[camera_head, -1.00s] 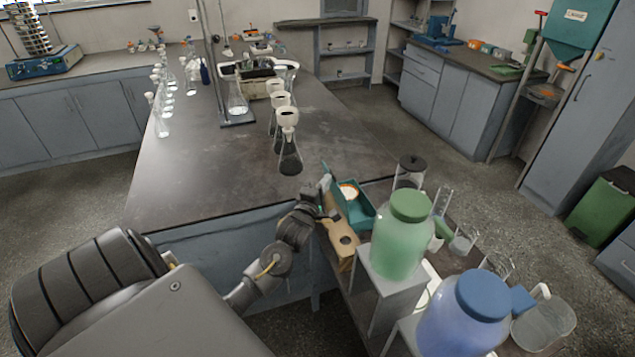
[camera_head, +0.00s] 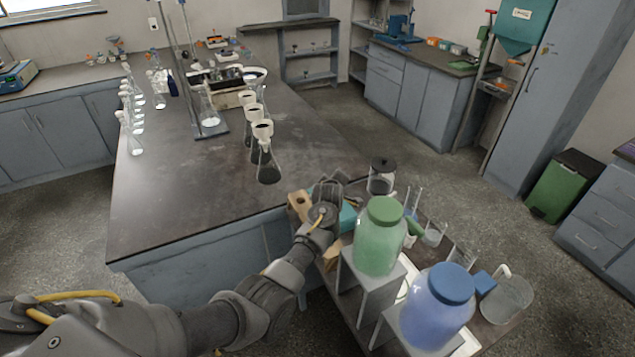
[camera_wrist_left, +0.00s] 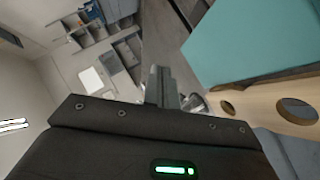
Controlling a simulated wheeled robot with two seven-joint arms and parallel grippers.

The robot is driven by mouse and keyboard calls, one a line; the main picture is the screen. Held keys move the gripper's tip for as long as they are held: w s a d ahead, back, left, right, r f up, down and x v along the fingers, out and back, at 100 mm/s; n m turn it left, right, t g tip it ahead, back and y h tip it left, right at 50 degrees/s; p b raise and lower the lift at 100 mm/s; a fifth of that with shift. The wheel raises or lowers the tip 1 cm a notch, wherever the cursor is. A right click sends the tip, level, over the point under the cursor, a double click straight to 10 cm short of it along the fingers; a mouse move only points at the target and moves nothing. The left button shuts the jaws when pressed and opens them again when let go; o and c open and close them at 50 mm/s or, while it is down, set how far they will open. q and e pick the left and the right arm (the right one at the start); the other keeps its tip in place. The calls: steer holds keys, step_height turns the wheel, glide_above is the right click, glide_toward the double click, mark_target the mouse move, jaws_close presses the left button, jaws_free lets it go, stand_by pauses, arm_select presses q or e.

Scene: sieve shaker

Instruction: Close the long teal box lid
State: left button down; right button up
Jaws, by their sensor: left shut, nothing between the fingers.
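The teal box (camera_head: 348,217) is on the side bench behind the green-lidded jar, mostly hidden by my left gripper and wrist. A large flat teal panel (camera_wrist_left: 255,40) fills the upper right of the left wrist view; I cannot tell whether it is the lid or a box wall. How far the lid stands open is hidden. My left gripper (camera_head: 329,186) is at the box in the head view. Its fingers (camera_wrist_left: 160,85) are shut and empty, left of the teal panel and apart from it in the wrist view. My right gripper is out of view.
A wooden holder with holes (camera_head: 300,204) is beside the box and shows below the teal panel in the wrist view (camera_wrist_left: 262,103). The green jar (camera_head: 381,240) and blue jar (camera_head: 438,308) stand close in front. Flasks (camera_head: 268,165) stand on the dark table (camera_head: 190,200).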

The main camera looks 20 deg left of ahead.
arm_select(q)
steer(key=shift+w+d+f+m+g+b, duration=0.3)
steer(key=shift+w+d+f+g, duration=0.05)
steer(key=shift+d+g, duration=0.1)
steer(key=shift+w+d+f+b, duration=0.2)
steer(key=shift+w+f+b, duration=0.2)
steer(key=shift+w, duration=0.05)
steer(key=shift+s+a+f+p, duration=0.35)
steer(key=shift+s+a+p, duration=0.1)
steer(key=shift+s, duration=0.1)
